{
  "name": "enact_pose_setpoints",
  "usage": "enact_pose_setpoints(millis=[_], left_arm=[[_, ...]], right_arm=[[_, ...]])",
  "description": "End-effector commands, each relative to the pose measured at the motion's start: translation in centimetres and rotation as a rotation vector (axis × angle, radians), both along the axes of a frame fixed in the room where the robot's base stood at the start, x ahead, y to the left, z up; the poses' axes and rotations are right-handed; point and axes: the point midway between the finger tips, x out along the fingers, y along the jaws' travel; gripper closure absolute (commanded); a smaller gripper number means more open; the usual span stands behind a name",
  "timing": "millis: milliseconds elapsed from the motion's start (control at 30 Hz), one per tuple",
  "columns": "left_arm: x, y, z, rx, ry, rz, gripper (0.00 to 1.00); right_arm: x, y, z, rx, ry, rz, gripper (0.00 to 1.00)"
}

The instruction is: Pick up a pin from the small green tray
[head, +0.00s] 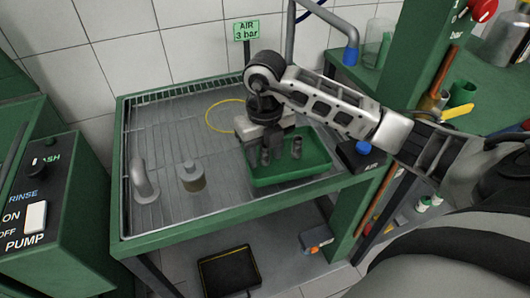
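The small green tray (318,167) sits at the right front of the grated wash table. Small grey upright shapes show in and above it; one pin (297,148) stands towards the tray's right part. My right gripper (268,153) points down over the tray's left back part. Its fingertips are among grey shapes of similar colour, so I cannot tell whether they are open or shut, or whether a pin is between them. The gripper body hides the tray's back left corner. My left gripper is not in view.
On the grated table (160,220) stand a curved grey pipe (144,182) and a tan-grey cylinder (192,177). A yellow ring (208,118) lies behind. A black box with a blue knob (362,152) stands close right of the tray. A green post (405,60) rises at the right.

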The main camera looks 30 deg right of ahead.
Motion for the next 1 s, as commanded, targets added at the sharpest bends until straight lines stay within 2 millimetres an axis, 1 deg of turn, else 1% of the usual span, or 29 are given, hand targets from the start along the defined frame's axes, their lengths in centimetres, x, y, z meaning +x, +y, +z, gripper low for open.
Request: enact_pose_setpoints(millis=[33, 133, 167, 467, 567, 667, 767, 867, 900, 967, 1000], left_arm=[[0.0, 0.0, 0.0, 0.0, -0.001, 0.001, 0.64], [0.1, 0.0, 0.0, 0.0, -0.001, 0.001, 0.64], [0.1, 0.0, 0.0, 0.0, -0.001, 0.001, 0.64], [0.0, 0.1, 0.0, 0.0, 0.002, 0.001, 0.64], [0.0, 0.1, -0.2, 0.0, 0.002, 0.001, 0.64], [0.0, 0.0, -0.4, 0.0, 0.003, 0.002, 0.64], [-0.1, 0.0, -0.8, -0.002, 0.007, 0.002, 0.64], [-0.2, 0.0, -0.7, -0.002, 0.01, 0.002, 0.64], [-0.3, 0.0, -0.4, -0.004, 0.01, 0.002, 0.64], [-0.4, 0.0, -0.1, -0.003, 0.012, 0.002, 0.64], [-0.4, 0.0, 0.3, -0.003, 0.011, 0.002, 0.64]], right_arm=[[0.0, 0.0, 0.0, 0.0, 0.0, 0.0, 0.69], [0.0, 0.0, 0.0, 0.0, 0.0, 0.0, 0.97], [0.0, 0.0, 0.0, 0.0, 0.0, 0.0, 1.0], [0.0, 0.0, 0.1, 0.0, -0.001, 0.0, 1.0], [0.1, 0.0, 0.5, 0.001, -0.003, 0.0, 1.0], [0.1, 0.0, 1.4, -0.001, -0.005, 0.0, 1.0], [0.2, 0.0, 3.0, -0.001, -0.008, 0.0, 1.0], [-1.3, 0.8, 5.1, 0.0, -0.008, 0.005, 1.0], [-2.0, 1.1, 6.3, -0.002, -0.009, 0.006, 1.0], [-3.1, 1.6, 7.8, -0.004, -0.008, 0.005, 1.0], [-3.7, 2.0, 9.0, -0.004, -0.011, 0.005, 1.0]])
